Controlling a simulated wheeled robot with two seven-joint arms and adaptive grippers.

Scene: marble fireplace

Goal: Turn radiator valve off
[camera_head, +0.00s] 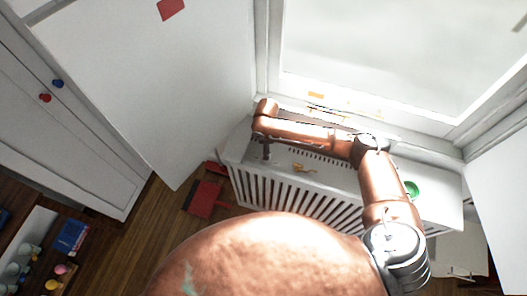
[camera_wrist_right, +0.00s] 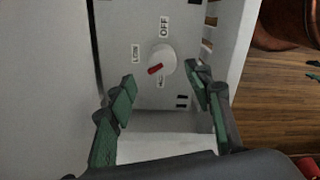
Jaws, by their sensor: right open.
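The radiator valve is a round white knob (camera_wrist_right: 165,58) on a grey panel in the right wrist view. Its red pointer (camera_wrist_right: 155,69) points to the lower left, away from the "OFF" label (camera_wrist_right: 164,27) above the knob. A "LOW" label (camera_wrist_right: 136,53) is to its left, and another label below is too small to read. My right gripper (camera_wrist_right: 163,80) is open, with a green-padded finger on either side just below the knob; I cannot tell whether they touch it. In the head view the knob is hidden, and my left gripper is not in view.
A red dustpan-like object (camera_head: 203,198) lies on the wooden floor. A white wall panel (camera_head: 150,80) is at left.

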